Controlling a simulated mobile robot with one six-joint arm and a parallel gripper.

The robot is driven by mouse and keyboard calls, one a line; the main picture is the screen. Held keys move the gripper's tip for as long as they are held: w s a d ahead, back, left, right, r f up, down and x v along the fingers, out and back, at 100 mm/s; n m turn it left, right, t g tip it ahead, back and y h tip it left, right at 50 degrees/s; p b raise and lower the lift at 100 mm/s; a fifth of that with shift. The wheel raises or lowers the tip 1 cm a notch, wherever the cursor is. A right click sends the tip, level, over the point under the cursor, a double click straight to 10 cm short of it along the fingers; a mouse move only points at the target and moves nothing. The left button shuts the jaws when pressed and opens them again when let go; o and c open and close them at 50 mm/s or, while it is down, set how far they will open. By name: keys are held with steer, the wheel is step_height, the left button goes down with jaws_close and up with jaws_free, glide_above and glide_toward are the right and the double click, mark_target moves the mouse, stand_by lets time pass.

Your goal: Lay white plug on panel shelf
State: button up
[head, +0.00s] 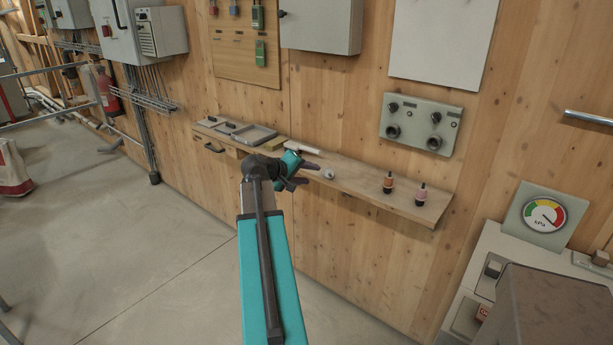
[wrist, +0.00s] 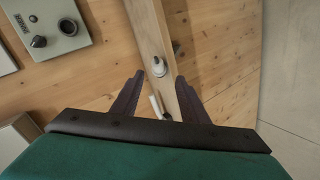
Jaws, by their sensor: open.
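The white plug (head: 328,173) is a small round whitish piece on the wooden panel shelf (head: 360,186), towards the shelf's left part. My gripper (head: 313,174) is open and empty, close to the plug on its left side. In the wrist view the plug (wrist: 158,66) shows on the shelf (wrist: 148,25) between and just beyond the spread fingertips (wrist: 159,76). It has a dark centre there. I cannot tell whether a finger touches the shelf.
A white stick-like piece (head: 303,148) lies at the shelf's left end. A socket panel (head: 421,124) hangs above. A ledge with trays (head: 249,135) is left. The shelf between plugs is clear.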

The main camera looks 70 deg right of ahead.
steer(key=shift+f, duration=0.1)
steer(key=w+a+f+n+t+y, duration=0.1)
steer(key=w+a+f+n+y, duration=0.1)
steer(key=w+a+f, duration=0.85)
steer(key=w+a+f+n+t+y, duration=0.25)
steer(key=w+a+f, duration=0.25)
steer(key=a+f, duration=0.95)
steer(key=a+f+n+g+y, duration=0.15)
steer(key=a+f+y, duration=0.25)
steer(key=a+f, duration=1.45)
steer(key=s+a+f+g+y, duration=0.1)
steer(key=s+a+f, duration=0.3)
steer(key=a, duration=0.5)
steer(key=s+a+f+n+g+y, duration=0.1)
steer(key=s+a+f, duration=0.3)
steer(key=s+a, duration=0.4)
steer(key=s+a+f+n+g+y, duration=0.1)
steer(key=s+a+f+g, duration=0.1)
steer(key=s+a+f, duration=0.2)
steer(key=s+a, duration=0.3)
steer(key=a, duration=0.2)
steer(key=shift+s+a, duration=0.3)
steer(key=shift+s, duration=0.1)
steer(key=shift+f, duration=0.1)
jaws_close()
